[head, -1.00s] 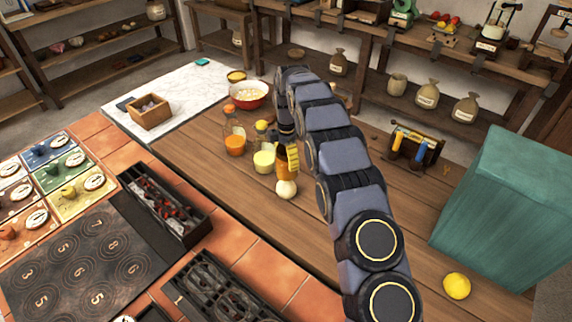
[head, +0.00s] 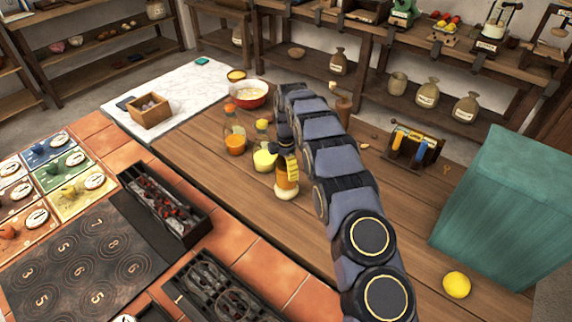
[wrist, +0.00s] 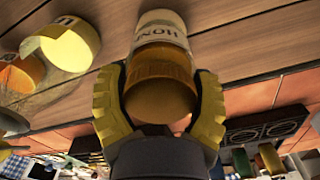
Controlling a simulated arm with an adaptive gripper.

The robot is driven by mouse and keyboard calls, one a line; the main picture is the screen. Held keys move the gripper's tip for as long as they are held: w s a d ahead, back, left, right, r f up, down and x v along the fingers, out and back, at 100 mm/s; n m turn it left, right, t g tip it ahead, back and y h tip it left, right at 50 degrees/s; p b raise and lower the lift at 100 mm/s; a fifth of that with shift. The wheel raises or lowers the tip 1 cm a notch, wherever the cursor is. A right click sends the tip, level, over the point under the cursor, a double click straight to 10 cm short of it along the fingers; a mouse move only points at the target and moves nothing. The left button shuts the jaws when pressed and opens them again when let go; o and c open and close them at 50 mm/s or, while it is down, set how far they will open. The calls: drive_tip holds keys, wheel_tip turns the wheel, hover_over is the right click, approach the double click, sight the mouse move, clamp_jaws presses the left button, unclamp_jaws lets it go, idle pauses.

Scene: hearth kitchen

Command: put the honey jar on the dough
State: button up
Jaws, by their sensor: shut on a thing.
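The honey jar (head: 287,178) is amber with a pale label. It is held upright between the yellow fingers of my gripper (head: 288,160). In the wrist view the fingers (wrist: 160,100) press on both sides of the jar (wrist: 162,65), whose label reads upside down. The dough is not clearly distinguishable in the wrist view.
A pale yellow jar (head: 264,160) and an orange-filled bottle (head: 235,143) stand close at the left. A red bowl (head: 247,94) is behind them. A black tray of coals (head: 165,200) lies at the front left.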

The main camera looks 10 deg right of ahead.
drive_tip(key=o, duration=1.1)
drive_tip(key=shift+s+f, duration=0.1)
drive_tip(key=shift+o, duration=0.2)
